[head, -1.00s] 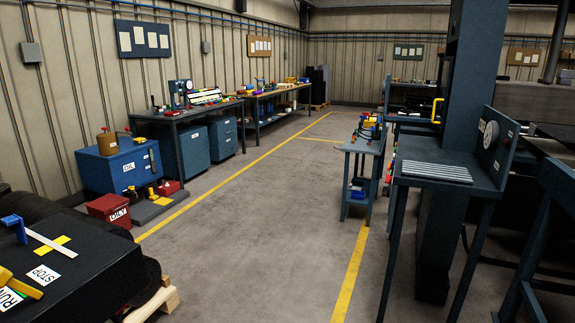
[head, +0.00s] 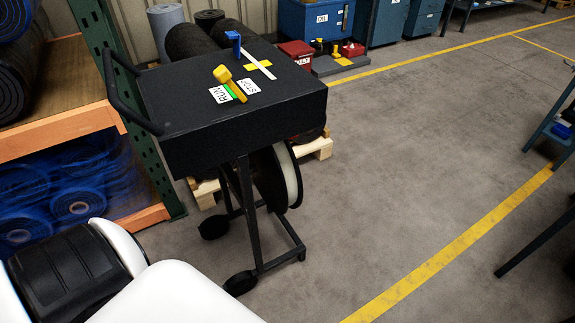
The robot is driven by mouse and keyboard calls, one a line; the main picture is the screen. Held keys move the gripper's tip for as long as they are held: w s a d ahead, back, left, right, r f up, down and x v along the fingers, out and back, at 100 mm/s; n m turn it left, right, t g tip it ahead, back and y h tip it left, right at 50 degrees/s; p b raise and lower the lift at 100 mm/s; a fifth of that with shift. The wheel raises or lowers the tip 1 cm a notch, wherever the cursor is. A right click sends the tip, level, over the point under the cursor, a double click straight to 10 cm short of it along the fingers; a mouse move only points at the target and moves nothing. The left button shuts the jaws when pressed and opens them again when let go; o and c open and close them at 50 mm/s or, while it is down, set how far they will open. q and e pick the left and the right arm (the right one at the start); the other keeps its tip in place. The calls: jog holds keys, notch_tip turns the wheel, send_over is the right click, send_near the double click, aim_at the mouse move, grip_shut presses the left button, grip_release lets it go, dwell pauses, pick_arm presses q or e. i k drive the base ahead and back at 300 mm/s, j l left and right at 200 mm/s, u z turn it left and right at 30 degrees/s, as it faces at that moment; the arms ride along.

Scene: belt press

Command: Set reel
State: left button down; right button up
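A black wheeled cart (head: 190,110) stands left of centre in the head view. On its top are a yellow lever (head: 229,81), a RUN label (head: 221,94), a STOP label (head: 249,86) and a blue upright piece (head: 235,42) with a white strip (head: 257,63). The yellow lever leans over a green mark beside the RUN label. A reel (head: 287,176) with black flanges and a pale rim hangs under the cart top, partly hidden by it. My white and black arm parts show at the lower left, but neither gripper is in view.
A shelf rack (head: 60,135) with blue rolls stands on the left. Black rolls on a wooden pallet (head: 318,148) sit behind the cart. A red bin (head: 297,55) and blue cabinet (head: 317,18) stand at the back. The floor right of the cart is clear.

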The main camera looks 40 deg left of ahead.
aim_at(278, 181)
jog(key=i+l+u, duration=0.1)
jog(key=u, duration=0.35)
jog(key=i+l+u, duration=0.25)
jog(key=u, duration=0.15)
